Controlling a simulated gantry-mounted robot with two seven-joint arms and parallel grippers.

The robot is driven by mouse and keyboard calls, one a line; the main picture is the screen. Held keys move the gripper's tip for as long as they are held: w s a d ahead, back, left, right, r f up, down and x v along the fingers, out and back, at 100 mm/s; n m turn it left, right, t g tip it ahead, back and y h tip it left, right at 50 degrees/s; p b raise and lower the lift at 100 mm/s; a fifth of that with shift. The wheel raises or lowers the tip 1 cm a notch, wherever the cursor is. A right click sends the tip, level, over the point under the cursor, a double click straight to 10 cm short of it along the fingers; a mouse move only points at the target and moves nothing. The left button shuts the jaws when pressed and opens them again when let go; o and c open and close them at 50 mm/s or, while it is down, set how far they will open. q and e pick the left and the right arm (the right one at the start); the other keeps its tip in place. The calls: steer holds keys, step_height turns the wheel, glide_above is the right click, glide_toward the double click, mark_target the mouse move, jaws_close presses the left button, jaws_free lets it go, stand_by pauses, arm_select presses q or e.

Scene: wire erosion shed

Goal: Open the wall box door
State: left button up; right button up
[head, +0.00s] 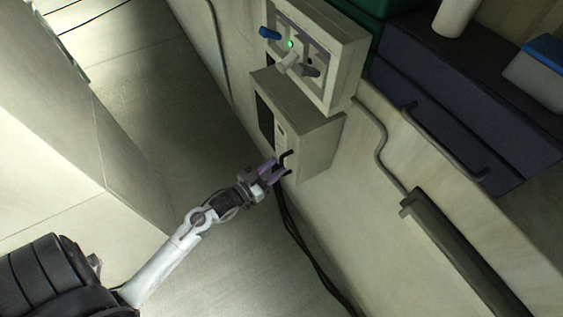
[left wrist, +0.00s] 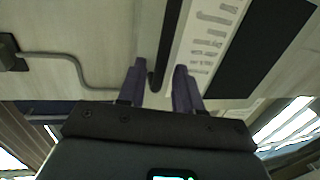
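The wall box (head: 312,140) is a pale grey box on the wall, below a control box. Its front, with a dark panel, looks closed. The dark door handle (head: 286,157) is on the front's lower part. My left gripper (head: 275,168) is at this handle with purple fingers apart. In the left wrist view, the dark handle bar (left wrist: 168,40) runs down between the open fingertips (left wrist: 159,70), nearer the left finger; I cannot tell whether they touch. The box's dark panel (left wrist: 262,50) and label strip (left wrist: 210,35) show beside it. My right gripper is not in view.
The control box (head: 340,55) with knobs and a green light juts out just above. Black cables (head: 300,245) hang below the wall box. A conduit (head: 382,145) runs along the wall to the right. The floor (head: 190,130) left of the box is clear.

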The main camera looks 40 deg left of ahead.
mark_target(281, 163)
arm_select(q)
steer(key=shift+w+d, duration=0.2)
steer(key=shift+w, duration=1.35)
jaws_close()
